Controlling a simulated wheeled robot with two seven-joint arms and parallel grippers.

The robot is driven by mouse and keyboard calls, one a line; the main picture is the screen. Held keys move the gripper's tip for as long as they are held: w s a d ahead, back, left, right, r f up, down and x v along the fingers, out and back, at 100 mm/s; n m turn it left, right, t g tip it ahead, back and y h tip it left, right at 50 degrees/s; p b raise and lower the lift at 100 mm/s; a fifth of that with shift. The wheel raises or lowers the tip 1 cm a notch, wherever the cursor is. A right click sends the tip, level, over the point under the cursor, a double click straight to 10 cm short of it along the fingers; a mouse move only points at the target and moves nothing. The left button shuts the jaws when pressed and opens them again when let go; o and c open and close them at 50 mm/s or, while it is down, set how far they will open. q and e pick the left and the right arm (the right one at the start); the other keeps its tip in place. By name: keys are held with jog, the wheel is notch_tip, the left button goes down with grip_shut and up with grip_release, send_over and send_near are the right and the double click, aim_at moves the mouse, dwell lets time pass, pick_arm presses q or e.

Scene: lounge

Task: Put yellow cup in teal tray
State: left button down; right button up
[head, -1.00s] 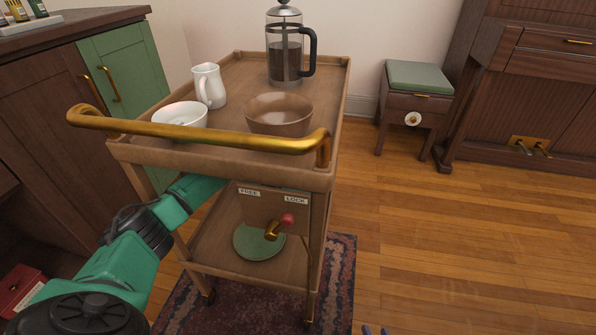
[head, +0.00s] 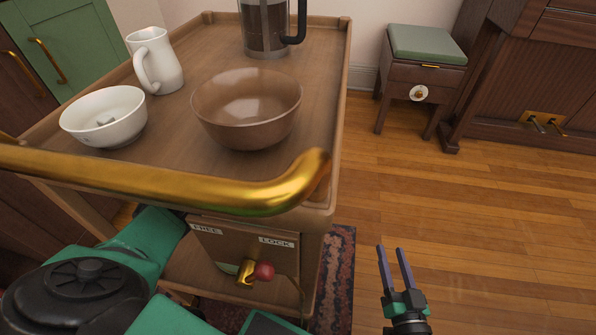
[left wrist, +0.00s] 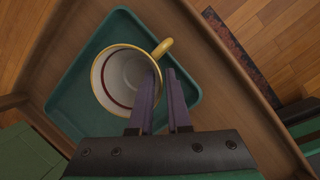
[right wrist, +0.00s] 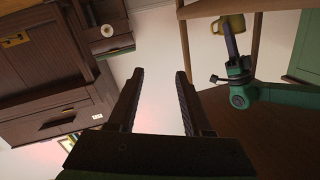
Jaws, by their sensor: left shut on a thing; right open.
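The yellow cup (left wrist: 128,78), pale inside with a yellow rim and handle, shows in the left wrist view over the teal tray (left wrist: 72,98). Whether it touches the tray floor is unclear. My left gripper (left wrist: 166,75) is shut on the cup's wall near the handle. The right wrist view also shows the cup (right wrist: 229,25) at the left fingertips. In the head view the cart hides cup and left gripper. My right gripper (head: 394,254) is open and empty, right of the cart.
The cart's brass handle (head: 220,194) and top shelf (head: 190,115) stand above my left arm. The shelf carries a brown bowl (head: 247,115), white bowl (head: 103,117), white jug (head: 155,62) and French press (head: 265,28). A red-knobbed lever (head: 263,270) hangs below.

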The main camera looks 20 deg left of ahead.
pick_arm(q)
jog(key=shift+f+b, duration=0.7)
pick_arm(e)
jog(key=w+r+t, duration=0.2)
jog(key=r, duration=0.5)
jog(key=w+r+t+y, duration=0.1)
jog(key=w+r+t, duration=0.2)
jog(key=r, duration=0.5)
jog(key=shift+d+r+n, duration=0.15)
jog(key=shift+d+n, duration=0.1)
jog(key=shift+n, duration=0.15)
jog(key=shift+w+r, duration=0.1)
pick_arm(q)
jog(key=c, duration=0.9)
grip_release()
pick_arm(e)
jog(key=shift+r, duration=0.15)
pick_arm(q)
jog(key=shift+o, duration=0.2)
jog(key=shift+r, duration=0.15)
